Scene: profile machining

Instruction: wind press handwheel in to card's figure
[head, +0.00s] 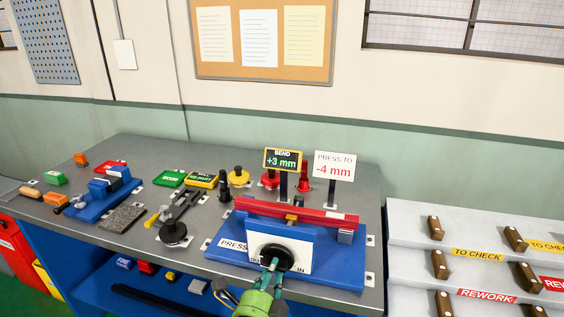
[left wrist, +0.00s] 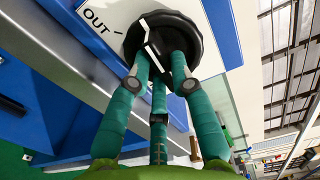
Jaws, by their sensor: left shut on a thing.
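The blue press (head: 333,262) stands at the right front of the grey bench, with a red bar (head: 325,217) across its top. Its black handwheel (head: 285,254) sits on a white front plate marked OUT and IN. My left gripper (head: 270,267) is shut on the handwheel from the front and hides part of it. In the left wrist view the teal fingers (left wrist: 165,65) touch the black wheel (left wrist: 193,28), which carries a white line. The display (head: 283,160) reads BEND +3 mm. The white card (head: 333,166) reads PRESS TO -4 mm. My right gripper is not in view.
Left of the press, a black dial stand (head: 173,232) and a blue vise (head: 104,194) stand on the bench. Several knobs and coloured blocks line the back. A grey rack (head: 450,222) with TO CHECK and REWORK labels stands at the right.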

